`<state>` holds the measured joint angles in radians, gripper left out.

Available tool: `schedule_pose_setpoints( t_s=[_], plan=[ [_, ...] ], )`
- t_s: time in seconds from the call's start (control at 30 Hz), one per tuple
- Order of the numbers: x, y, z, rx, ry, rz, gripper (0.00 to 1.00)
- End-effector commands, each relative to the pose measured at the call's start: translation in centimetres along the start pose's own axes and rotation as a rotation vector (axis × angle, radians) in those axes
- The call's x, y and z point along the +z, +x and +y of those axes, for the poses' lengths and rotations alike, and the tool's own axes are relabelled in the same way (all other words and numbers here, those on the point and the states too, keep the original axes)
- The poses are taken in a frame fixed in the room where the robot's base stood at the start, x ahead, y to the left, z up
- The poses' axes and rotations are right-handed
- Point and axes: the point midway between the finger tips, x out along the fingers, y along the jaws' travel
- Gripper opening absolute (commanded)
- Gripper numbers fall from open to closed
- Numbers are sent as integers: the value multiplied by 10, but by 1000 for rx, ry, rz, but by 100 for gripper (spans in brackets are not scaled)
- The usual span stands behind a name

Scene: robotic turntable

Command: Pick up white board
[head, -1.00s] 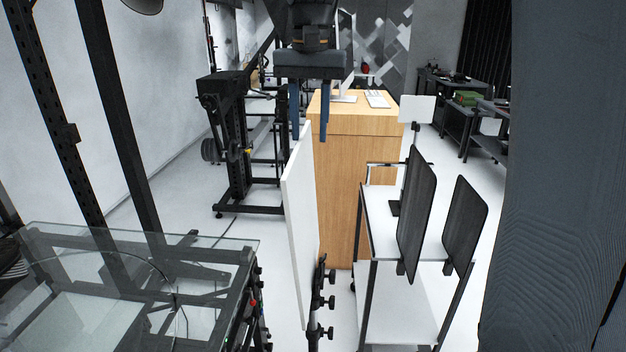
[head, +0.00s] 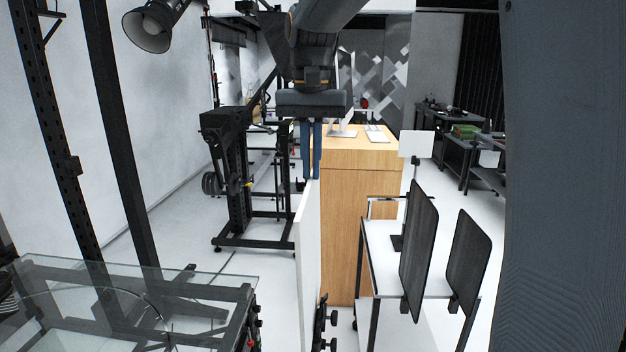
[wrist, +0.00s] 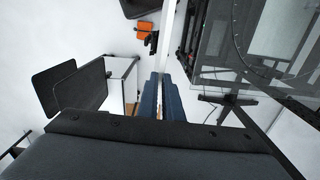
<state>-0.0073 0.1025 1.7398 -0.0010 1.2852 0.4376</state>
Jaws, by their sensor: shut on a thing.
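The white board (head: 308,255) is a thin upright panel, seen nearly edge-on left of the wooden cabinet in the head view. It shows as a pale strip in the wrist view (wrist: 168,35). My gripper (head: 311,181) points down, with its two dark blue fingers shut on the board's top edge. In the wrist view the fingers (wrist: 161,76) lie on either side of the strip. The board's lower end is out of the head view.
A glass-topped table (head: 130,285) stands at the lower left. Just right of the board are black clamp knobs (head: 323,318), the wooden cabinet (head: 355,225) and a white cart (head: 380,250) with dark panels (head: 420,250). A black stand (head: 235,180) is behind at left.

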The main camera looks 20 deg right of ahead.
Motion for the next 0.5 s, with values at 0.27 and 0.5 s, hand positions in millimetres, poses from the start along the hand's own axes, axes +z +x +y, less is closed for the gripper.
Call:
schedule_pose_setpoints(
  t_s=[0.27,0.5],
  plan=[
    [1,-42,1,6,1,-17,0],
    [1,-74,1,6,2,-16,0]
  ],
)
